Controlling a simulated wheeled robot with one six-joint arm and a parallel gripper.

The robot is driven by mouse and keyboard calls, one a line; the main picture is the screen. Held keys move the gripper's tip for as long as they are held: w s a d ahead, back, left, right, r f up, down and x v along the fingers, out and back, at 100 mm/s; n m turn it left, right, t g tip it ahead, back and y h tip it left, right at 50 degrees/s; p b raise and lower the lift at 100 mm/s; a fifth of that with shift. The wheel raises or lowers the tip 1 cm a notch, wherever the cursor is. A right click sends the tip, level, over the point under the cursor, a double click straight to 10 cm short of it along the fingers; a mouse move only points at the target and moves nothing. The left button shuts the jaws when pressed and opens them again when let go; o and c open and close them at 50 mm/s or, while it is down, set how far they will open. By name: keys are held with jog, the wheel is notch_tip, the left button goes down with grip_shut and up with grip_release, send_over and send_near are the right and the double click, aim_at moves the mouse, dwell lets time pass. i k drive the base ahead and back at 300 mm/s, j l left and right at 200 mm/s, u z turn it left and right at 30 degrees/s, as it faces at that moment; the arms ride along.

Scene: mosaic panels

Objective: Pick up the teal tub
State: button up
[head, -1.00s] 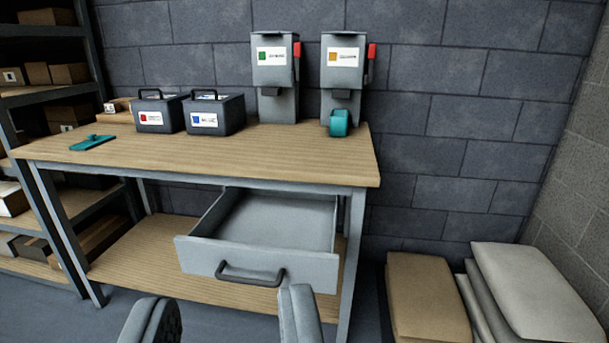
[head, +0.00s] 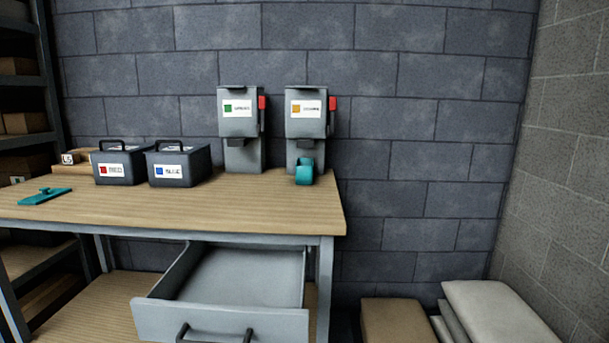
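The teal tub (head: 304,172) stands on the right end of the workbench top, under the spout of the dispenser with the orange label (head: 306,122). It is small, and I cannot see inside it. My gripper is out of the picture, so its fingers and their state do not show.
The workbench (head: 230,208) has an open, empty-looking drawer (head: 220,322) at its front. A green-labelled dispenser (head: 240,122), two dark boxes (head: 119,165) and (head: 178,168), and a flat teal tool (head: 45,196) stand to the left. Sacks (head: 500,315) lie at lower right.

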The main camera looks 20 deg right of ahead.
aim_at(305, 171)
jog(key=i+l, duration=0.4)
jog(key=i, duration=0.15)
jog(key=i+l, duration=0.35)
jog(key=i, duration=0.2)
jog(key=i+l, duration=0.4)
jog(key=i, duration=0.15)
jog(key=i+l, duration=0.35)
jog(key=i, duration=0.2)
